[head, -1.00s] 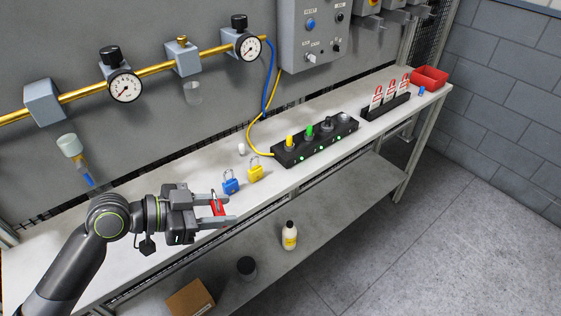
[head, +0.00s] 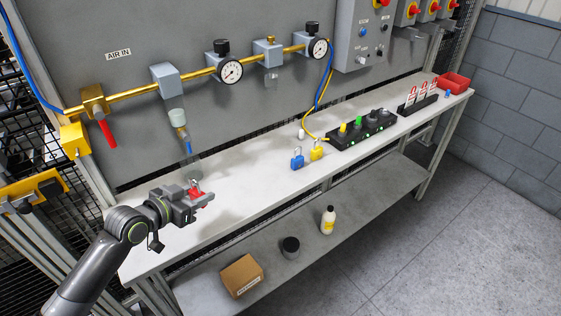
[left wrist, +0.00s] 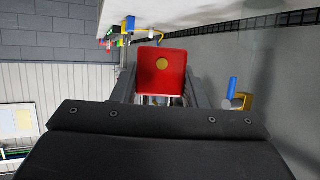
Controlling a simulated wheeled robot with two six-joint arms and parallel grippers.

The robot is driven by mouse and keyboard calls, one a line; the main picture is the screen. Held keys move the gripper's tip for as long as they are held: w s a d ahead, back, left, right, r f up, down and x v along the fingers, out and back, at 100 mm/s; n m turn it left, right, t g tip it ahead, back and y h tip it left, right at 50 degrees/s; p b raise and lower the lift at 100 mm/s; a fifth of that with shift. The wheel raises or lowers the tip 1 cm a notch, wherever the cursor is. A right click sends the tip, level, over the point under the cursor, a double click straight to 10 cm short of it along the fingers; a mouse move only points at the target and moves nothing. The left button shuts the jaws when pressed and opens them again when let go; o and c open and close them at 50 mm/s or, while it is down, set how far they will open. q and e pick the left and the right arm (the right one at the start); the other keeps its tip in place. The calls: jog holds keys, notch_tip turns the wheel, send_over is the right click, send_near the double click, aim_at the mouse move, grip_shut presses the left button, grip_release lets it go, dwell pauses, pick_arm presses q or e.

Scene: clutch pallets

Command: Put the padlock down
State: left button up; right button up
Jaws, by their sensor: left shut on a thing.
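The red padlock (head: 194,191) is between the fingers of my left gripper (head: 203,197), which is shut on it over the left part of the bench. In the left wrist view the padlock's red body (left wrist: 162,70) shows a round brass-coloured spot and sits between the two fingers. In the head view the fingers hide part of the padlock. I cannot tell how far it is above the bench top. My right gripper is not in view.
A blue padlock (head: 297,161) and a yellow padlock (head: 316,151) stand on the bench (head: 240,172) to the right. A black block with coloured plugs (head: 362,131) is beyond them. The bench between my gripper and the blue padlock is clear. A red bin (head: 453,84) is at the far end.

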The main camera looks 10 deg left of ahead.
pick_arm(q)
jog(key=shift+w, duration=0.1)
jog(key=shift+f, duration=0.45)
send_over(207, 227)
notch_tip(207, 227, down, 6)
jog(key=shift+r, duration=0.1)
notch_tip(207, 227, down, 3)
jog(key=shift+f, duration=0.1)
jog(key=shift+f, duration=0.1)
